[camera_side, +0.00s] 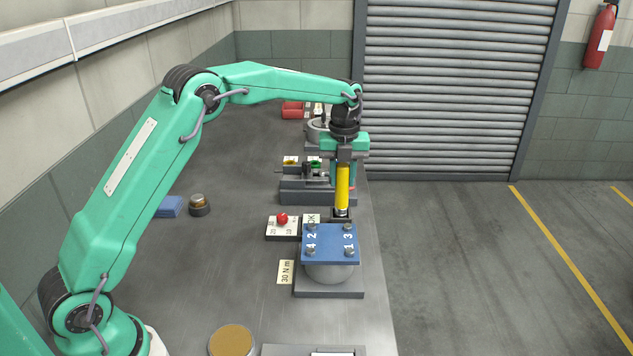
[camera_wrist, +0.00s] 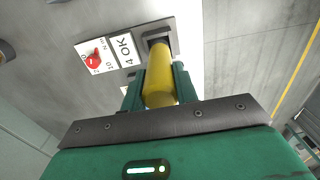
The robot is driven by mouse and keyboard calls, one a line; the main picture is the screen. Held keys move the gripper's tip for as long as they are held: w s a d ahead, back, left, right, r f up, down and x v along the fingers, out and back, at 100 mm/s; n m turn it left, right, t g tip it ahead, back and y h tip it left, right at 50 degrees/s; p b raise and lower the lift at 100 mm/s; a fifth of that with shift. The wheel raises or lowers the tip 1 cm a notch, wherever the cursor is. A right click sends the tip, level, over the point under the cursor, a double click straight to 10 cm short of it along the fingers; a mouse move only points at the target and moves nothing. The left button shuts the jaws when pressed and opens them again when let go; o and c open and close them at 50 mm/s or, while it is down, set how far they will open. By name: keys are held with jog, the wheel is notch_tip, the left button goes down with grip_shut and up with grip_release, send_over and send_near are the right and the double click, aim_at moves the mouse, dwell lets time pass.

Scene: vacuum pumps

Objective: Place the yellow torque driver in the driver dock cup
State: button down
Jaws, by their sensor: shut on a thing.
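The yellow torque driver (camera_side: 342,186) stands upright in my gripper (camera_side: 343,168), its lower end pointing down. In the wrist view the driver (camera_wrist: 159,80) runs between the two green fingers of my gripper (camera_wrist: 158,82), which is shut on it. The dark square driver dock cup (camera_wrist: 152,33) lies at the driver's far end in the wrist view. In the side view the cup (camera_side: 333,214) shows just behind the blue-topped pump. The driver's tip is at the cup's mouth or inside it; I cannot tell how deep.
A blue plate with numbered bolts (camera_side: 330,243) on a grey pump stands just in front of the cup. A white panel with a red knob (camera_side: 282,220) and an OK label (camera_side: 311,219) are to its left. A grey fixture (camera_side: 318,190) stands behind. The bench's left middle is mostly clear.

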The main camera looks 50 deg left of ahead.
aim_at(342, 187)
jog(key=shift+f, duration=1.7)
jog(key=c, duration=1.1)
grip_release()
jog(key=shift+f, duration=0.1)
notch_tip(342, 187, up, 12)
jog(key=shift+r, duration=0.2)
jog(key=shift+s, duration=0.1)
